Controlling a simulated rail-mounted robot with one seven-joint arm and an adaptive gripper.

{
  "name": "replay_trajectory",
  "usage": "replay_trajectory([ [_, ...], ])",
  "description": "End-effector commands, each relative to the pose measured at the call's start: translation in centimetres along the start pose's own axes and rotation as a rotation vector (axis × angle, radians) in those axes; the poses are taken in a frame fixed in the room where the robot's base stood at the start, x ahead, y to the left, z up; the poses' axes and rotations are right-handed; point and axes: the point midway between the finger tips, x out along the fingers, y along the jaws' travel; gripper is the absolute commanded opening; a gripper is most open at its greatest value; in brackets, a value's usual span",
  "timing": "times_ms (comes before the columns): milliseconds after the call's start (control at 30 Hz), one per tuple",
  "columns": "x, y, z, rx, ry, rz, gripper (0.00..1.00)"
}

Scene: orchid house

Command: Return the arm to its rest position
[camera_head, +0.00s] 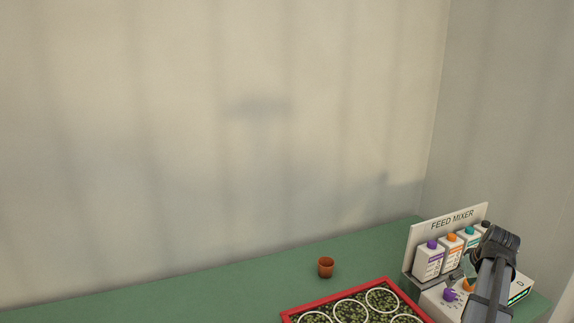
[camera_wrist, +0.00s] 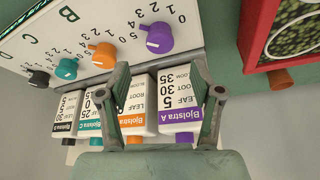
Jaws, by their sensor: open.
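My gripper (camera_wrist: 160,100) shows in the wrist view with its two fingers spread apart and nothing between them. Behind the fingers are the white bottles of the feed mixer, and its knobs lie above them in the picture. In the head view my arm (camera_head: 490,275) reaches up at the lower right, in front of the feed mixer (camera_head: 425,240). The fingertips are hard to make out there.
The mixer holds several bottles, among them a purple-capped one (camera_head: 430,262), and has a purple knob (camera_wrist: 160,38) and an orange knob (camera_wrist: 103,55). A red-rimmed tray (camera_head: 330,297) with white rings and a terracotta pot (camera_head: 325,268) are left of it. The green bench (camera_head: 215,291) is clear farther left.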

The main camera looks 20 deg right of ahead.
Motion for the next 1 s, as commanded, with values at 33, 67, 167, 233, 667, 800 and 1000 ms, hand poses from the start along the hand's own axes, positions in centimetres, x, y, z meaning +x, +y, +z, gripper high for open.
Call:
replay_trajectory([
  [33, -0.8, 0.0, 0.1, 0.001, 0.002, 0.001, 0.65],
  [67, -1.3, 0.0, 0.1, 0.001, 0.001, 0.001, 0.65],
  [167, -2.9, 0.0, 0.1, 0.001, 0.001, 0.001, 0.65],
  [233, -3.9, 0.1, 0.0, 0.001, 0.002, 0.002, 0.65],
  [667, -7.6, 0.0, 0.0, 0.002, 0.000, 0.000, 0.65],
  [800, -7.7, 0.0, 0.0, 0.002, -0.001, -0.001, 0.65],
  [1000, -7.7, 0.0, 0.0, 0.002, -0.001, 0.000, 0.65],
])
